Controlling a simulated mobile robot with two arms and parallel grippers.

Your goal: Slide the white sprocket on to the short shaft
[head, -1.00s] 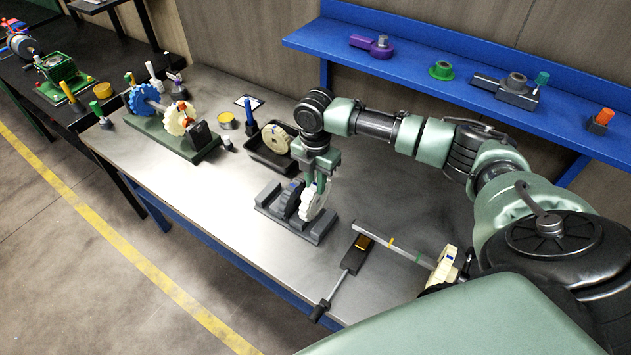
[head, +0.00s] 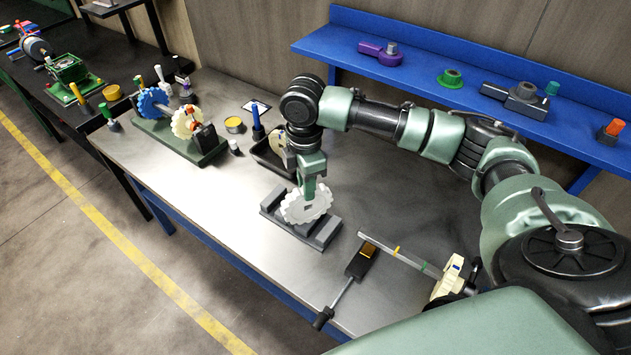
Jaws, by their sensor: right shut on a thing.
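The white sprocket (head: 299,209) is in my right gripper (head: 311,190), shut on its upper rim. It is upright, with its toothed face toward the camera. It is over the grey slotted rack (head: 323,233); I cannot tell whether it is clear of the slots. The dark sprocket seen in the rack earlier is hidden behind it. A green base (head: 211,155) at left carries a blue sprocket (head: 147,103) and a cream sprocket (head: 181,124) on shafts. I cannot tell which shaft is the short one. My left gripper is not in view.
A bar with coloured bands (head: 381,247) lies front right beside a black-handled tool (head: 342,292). A black tray (head: 262,154) and blue marker (head: 257,121) stand behind the rack. The blue shelf (head: 450,54) holds several parts. The table's left front is clear.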

